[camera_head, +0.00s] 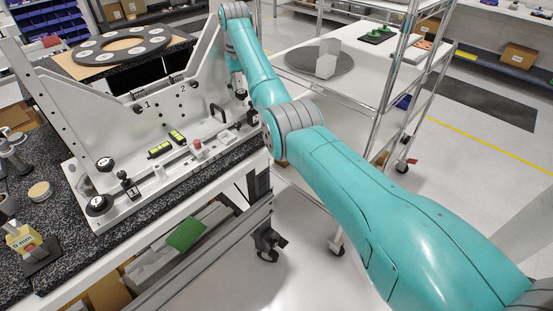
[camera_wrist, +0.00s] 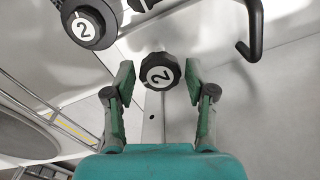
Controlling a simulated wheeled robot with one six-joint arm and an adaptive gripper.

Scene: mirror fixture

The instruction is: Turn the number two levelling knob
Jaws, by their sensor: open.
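A black knob with a white number 2 on its face (camera_wrist: 160,72) is at the centre of the wrist view. My gripper (camera_wrist: 160,80) is open, with one finger on each side of this knob and a visible gap on both sides. I cannot tell how far the fingertips are from it in depth. A larger round black knob (camera_wrist: 86,27), also marked 2, is at the upper left of the wrist view. In the head view, my arm hides most of the fixture's right end, where number 2 parts would show.
The grey mirror fixture (camera_head: 150,125) stands on a dark speckled bench (camera_head: 65,255). A black bent handle (camera_wrist: 252,35) is to the right in the wrist view. Black knobs (camera_head: 98,205) sit at the fixture's left end. A wire rack (camera_head: 400,75) stands right of my arm.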

